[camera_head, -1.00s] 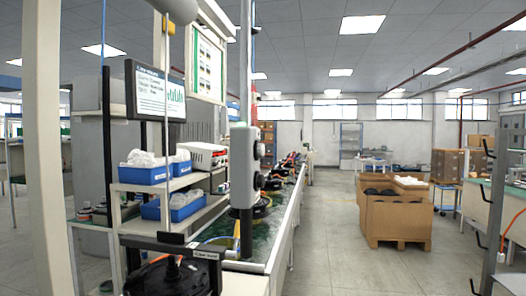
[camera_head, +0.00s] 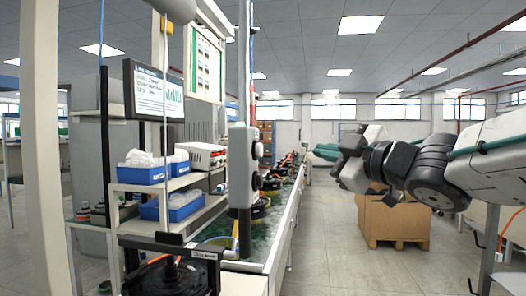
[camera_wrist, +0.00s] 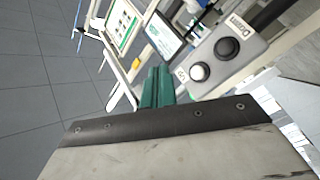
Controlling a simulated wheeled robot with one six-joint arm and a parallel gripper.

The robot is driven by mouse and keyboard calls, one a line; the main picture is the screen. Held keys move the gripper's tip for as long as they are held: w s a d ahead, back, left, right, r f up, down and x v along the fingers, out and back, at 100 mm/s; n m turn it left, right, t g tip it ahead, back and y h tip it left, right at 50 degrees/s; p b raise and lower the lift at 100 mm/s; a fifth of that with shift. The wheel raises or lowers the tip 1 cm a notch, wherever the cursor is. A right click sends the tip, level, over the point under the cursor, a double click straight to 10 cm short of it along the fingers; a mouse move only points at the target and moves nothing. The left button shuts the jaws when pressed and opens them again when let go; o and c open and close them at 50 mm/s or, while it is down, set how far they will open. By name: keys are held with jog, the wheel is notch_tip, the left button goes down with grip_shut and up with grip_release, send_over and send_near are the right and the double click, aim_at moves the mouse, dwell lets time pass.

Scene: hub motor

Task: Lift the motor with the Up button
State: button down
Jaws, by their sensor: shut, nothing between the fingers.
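A grey control box (camera_head: 241,170) hangs on a vertical post, its knob-like buttons facing right. In the wrist view the box (camera_wrist: 212,62) has a white button (camera_wrist: 199,72) and a black button (camera_wrist: 227,47). The label by the black one seems to read "Down"; the small one by the white seems to read "Up". My gripper (camera_head: 322,152) is right of the box, apart from it. Its green fingers (camera_wrist: 158,88) are shut and empty, left of the white button in the wrist view. A black round motor (camera_head: 168,277) sits low at the front left, partly cut off.
A shelf with blue bins (camera_head: 143,175) and a monitor (camera_head: 155,91) stand left of the box. A long green-topped bench (camera_head: 270,235) with several motors runs behind it. A cardboard crate (camera_head: 395,225) stands on the floor to the right. The aisle floor between is clear.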

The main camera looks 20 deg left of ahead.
aim_at(259, 150)
jog(key=shift+a, duration=0.1)
jog(key=s+a, duration=0.2)
jog(key=a, duration=0.6)
jog(key=shift+a, duration=0.15)
jog(key=shift+a, duration=0.1)
dwell(2.1)
jog(key=shift+s+a, duration=0.1)
jog(key=shift+a, duration=0.2)
